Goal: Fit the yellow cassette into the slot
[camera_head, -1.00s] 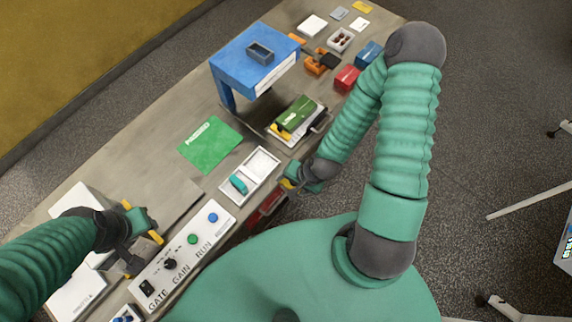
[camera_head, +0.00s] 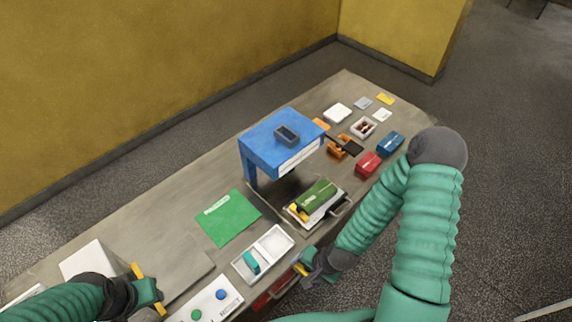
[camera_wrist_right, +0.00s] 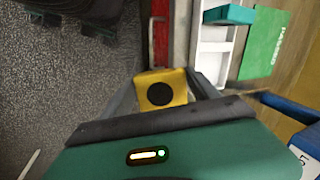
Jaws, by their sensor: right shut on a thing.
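The yellow cassette (camera_wrist_right: 162,90) is a small yellow block with a black round mark. In the right wrist view it sits between the dark fingers of my right gripper (camera_wrist_right: 165,97), which is shut on it. In the head view, my right gripper (camera_head: 304,270) is at the bench's front edge beside the white tray, with a bit of yellow showing. A red part (camera_head: 270,293) is at the front edge below the tray; I cannot tell whether it holds the slot. My left gripper (camera_head: 148,290) is at the lower left with yellow pieces on both sides; its jaws are unclear.
A white two-part tray (camera_head: 240,262) holds a teal block (camera_head: 251,262). A green card (camera_head: 228,218) lies behind it. A blue stand (camera_head: 270,150) and a green-topped machine (camera_head: 317,195) stand to the right. Red (camera_head: 368,164) and blue (camera_head: 391,143) boxes are further right.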

